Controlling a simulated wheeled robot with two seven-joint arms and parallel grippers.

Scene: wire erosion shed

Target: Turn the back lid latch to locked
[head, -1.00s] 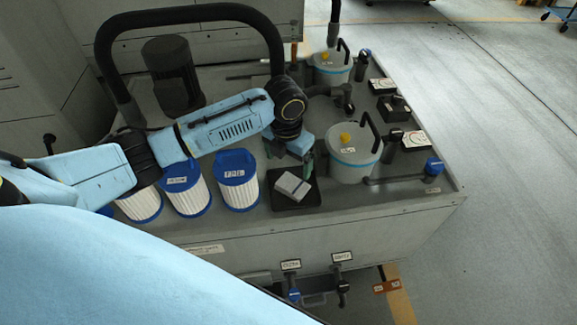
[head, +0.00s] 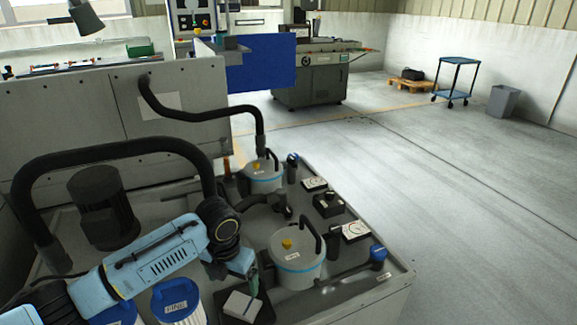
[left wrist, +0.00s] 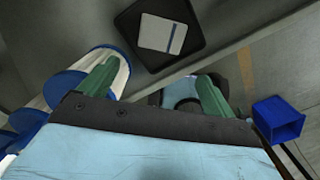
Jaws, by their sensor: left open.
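The back canister (head: 262,177) is grey with a blue band, and a yellow knob and black handle on its lid. A dark upright lever with a blue top (head: 292,165) stands to its right; I cannot tell whether this is the latch or how it is set. The similar front canister (head: 297,265) stands nearer, with a dark upright piece (head: 333,242) beside it. My left gripper (head: 251,278) points down near the black tray, left of the front canister and well short of the back one. Its green fingers are apart and empty in the left wrist view (left wrist: 156,92). My right gripper is not seen.
A black tray (head: 268,309) holding a pale block (head: 242,306), blue-capped filters (head: 176,300), a motor (head: 103,207) and a black hose (head: 120,148) crowd the tank top. Small gauge boxes (head: 328,205) line its right side. Open floor lies to the right.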

